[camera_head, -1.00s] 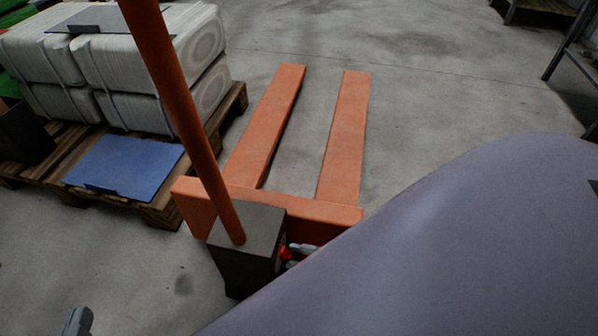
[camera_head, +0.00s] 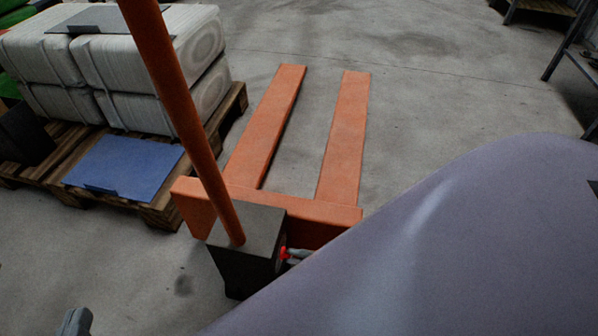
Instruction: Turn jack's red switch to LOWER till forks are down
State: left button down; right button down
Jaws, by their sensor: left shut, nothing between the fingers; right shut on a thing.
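The orange pallet jack stands mid-view, with its two forks (camera_head: 342,135) pointing away from me over bare floor. I cannot tell their exact height from this angle. Its dark box (camera_head: 245,255) sits at the foot of the tilted orange handle (camera_head: 180,110). The small red switch (camera_head: 284,253) is on the right side of the box. My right gripper (camera_head: 292,255) is shut on the red switch; only its grey fingertips show, and my arm hides the rest. My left gripper (camera_head: 76,322) is shut and empty at the bottom left edge, away from the jack.
A wooden pallet (camera_head: 160,210) left of the jack carries stacked pale bundles (camera_head: 150,60) and a blue sheet (camera_head: 125,167). A dark metal frame (camera_head: 565,50) stands at the upper right. The floor beyond and right of the forks is clear.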

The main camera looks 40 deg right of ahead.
jog(key=m, duration=1.2)
jog(key=shift+w+d+m, duration=0.25)
jog(key=shift+d+m, duration=0.05)
jog(key=shift+d, duration=0.05)
jog(key=shift+f+m, duration=0.1)
jog(key=shift+m, duration=1.7)
jog(key=shift+d, duration=0.1)
jog(key=c, duration=1.2)
grip_release()
jog(key=v, duration=0.7)
jog(key=shift+p, duration=0.4)
